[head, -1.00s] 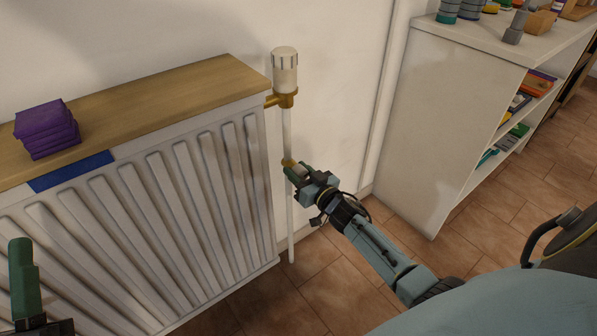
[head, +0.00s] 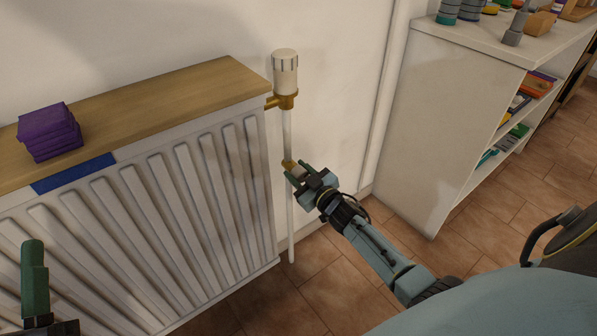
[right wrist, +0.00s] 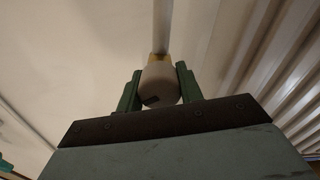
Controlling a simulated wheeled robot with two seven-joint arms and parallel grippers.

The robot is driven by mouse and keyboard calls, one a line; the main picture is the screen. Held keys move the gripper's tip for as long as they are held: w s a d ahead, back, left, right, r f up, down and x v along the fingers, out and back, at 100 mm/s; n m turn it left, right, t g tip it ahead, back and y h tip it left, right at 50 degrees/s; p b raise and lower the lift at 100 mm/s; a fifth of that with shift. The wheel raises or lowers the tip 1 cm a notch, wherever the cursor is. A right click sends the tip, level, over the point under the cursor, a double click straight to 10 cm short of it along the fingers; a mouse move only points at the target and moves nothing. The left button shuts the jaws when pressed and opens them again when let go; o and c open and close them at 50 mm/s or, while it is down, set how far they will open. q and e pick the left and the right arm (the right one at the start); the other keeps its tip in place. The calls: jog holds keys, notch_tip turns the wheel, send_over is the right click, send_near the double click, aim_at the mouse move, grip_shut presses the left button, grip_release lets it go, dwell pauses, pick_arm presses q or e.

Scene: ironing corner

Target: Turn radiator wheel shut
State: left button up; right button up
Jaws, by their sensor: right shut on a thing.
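The radiator wheel (right wrist: 159,84) is a cream round knob with a dark mark on its face. It sits on a brass fitting (head: 288,164) partway up the thin white pipe (head: 290,225) beside the radiator. My right gripper (head: 296,171) is shut on the wheel, and its green fingers stand on either side of it in the right wrist view (right wrist: 158,88). In the head view the fingers hide most of the wheel. My left gripper (head: 35,280) is at the lower left, in front of the radiator, with its finger opening not clear.
The white ribbed radiator (head: 165,220) has a wooden shelf (head: 170,100) bearing a purple stack (head: 48,132). A white ridged cylinder (head: 285,72) on a brass fitting tops the pipe. A white bookcase (head: 430,130) stands right; tiled floor (head: 310,280) is clear between.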

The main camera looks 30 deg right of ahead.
jog(key=n, duration=0.4)
jog(key=shift+n, duration=0.3)
jog(key=n, duration=0.3)
jog(key=shift+f+n, duration=0.1)
jog(key=shift+n, duration=0.2)
jog(key=shift+n+b, duration=0.45)
jog(key=shift+n, duration=0.45)
pick_arm(q)
jog(key=shift+s+a+r+t, duration=0.15)
jog(key=shift+s+r+t, duration=0.3)
jog(key=shift+t, duration=0.25)
pick_arm(e)
jog(key=shift+n, duration=0.5)
pick_arm(q)
jog(key=shift+r+h, duration=0.2)
jog(key=shift+h, duration=0.2)
pick_arm(e)
jog(key=o, duration=1)
pick_arm(q)
jog(key=shift+f+y, duration=0.25)
jog(key=shift+y, duration=0.05)
